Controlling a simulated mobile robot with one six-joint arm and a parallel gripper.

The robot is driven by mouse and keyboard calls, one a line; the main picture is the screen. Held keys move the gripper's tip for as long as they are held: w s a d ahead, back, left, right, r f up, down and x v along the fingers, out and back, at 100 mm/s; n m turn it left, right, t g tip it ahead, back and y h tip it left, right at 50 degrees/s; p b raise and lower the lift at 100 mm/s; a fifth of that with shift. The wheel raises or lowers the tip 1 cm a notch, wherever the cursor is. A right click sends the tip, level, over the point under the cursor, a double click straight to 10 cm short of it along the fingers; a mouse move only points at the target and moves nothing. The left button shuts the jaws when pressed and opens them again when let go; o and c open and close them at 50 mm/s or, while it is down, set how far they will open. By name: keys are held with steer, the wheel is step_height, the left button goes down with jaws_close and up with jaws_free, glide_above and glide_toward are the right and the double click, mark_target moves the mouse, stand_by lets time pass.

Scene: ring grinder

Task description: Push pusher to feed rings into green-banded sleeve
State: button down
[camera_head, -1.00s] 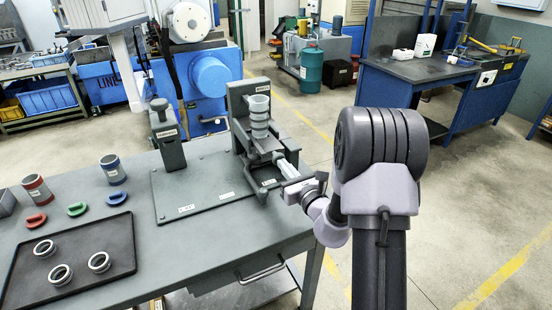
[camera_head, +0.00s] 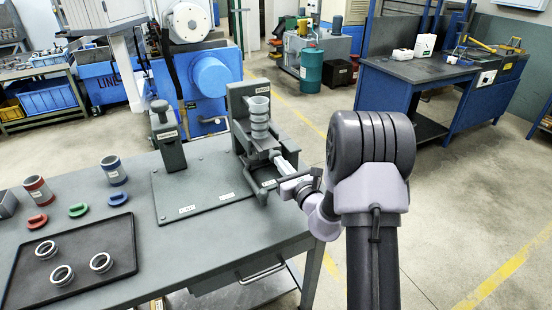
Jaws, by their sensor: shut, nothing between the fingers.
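The grey ring feeder (camera_head: 238,108) stands upright at the back right of the bench plate. It holds a pale, ribbed column (camera_head: 259,113), apparently the sleeve or stacked rings; I can make out no green band on it. My gripper (camera_head: 281,160) is shut and empty, low at the feeder's right front, pointing in toward the base of the column. The pusher is not clearly distinguishable there, and I cannot tell whether my fingers touch it. A red-banded sleeve (camera_head: 38,191) and a blue-banded sleeve (camera_head: 113,170) stand upright at the left of the bench.
A dark tray (camera_head: 112,282) holds three loose metal rings. A grey post device (camera_head: 168,138) stands left of the feeder. The base plate (camera_head: 206,187) between them is largely bare.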

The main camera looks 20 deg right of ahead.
steer(key=shift+w+a+p, duration=0.1)
steer(key=shift+w+p, duration=0.5)
steer(key=shift+w, duration=1.65)
steer(key=s+b, duration=0.1)
steer(key=s, duration=0.5)
steer(key=shift+s+b, duration=0.3)
steer(key=shift+b, duration=0.1)
steer(key=shift+s, duration=0.1)
steer(key=s, duration=0.2)
steer(key=s+b, duration=0.1)
steer(key=s, duration=0.2)
steer(key=shift+d+b, duration=0.2)
steer(key=shift+b, duration=0.1)
steer(key=shift+w, duration=0.1)
